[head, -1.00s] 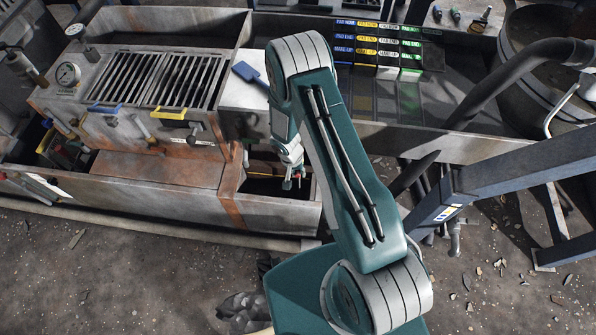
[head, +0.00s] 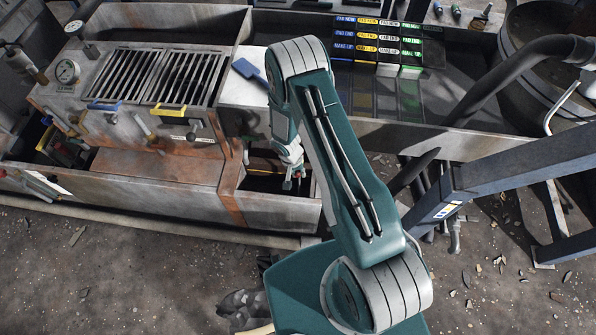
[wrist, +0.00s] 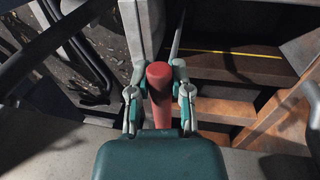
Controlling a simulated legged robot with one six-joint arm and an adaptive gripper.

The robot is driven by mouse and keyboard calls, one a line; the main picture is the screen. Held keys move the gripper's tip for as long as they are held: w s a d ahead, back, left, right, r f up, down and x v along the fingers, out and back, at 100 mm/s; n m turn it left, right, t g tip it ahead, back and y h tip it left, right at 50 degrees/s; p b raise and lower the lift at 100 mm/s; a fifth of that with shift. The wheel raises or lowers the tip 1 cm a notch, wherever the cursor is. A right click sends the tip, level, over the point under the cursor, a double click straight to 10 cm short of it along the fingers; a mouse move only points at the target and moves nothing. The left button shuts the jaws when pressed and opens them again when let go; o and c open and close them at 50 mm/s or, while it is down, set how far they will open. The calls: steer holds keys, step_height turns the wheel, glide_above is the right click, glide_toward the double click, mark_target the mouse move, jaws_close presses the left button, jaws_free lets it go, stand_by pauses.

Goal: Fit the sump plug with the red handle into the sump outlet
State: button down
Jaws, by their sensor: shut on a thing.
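My gripper (wrist: 160,92) is shut on the red handle (wrist: 159,78) of the sump plug, with a finger on each side of it in the wrist view. The plug below the handle is hidden, and I cannot tell whether it touches anything. In the head view my gripper (head: 293,178) hangs over the open sump compartment (head: 278,208) at the right end of the metal tank. The sump outlet cannot be made out in either view.
A blue-handled scraper (head: 247,69) lies on the ledge behind the arm. A blue-grey steel beam (head: 500,180) crosses at right.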

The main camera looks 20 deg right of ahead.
steer(key=shift+f, duration=0.1)
steer(key=shift+c, duration=2.4)
jaws_free()
step_height(320, 180, up, 12)
steer(key=a, duration=0.2)
steer(key=shift+w+a+f, duration=0.15)
steer(key=shift+w+f, duration=0.05)
steer(key=shift+w, duration=0.25)
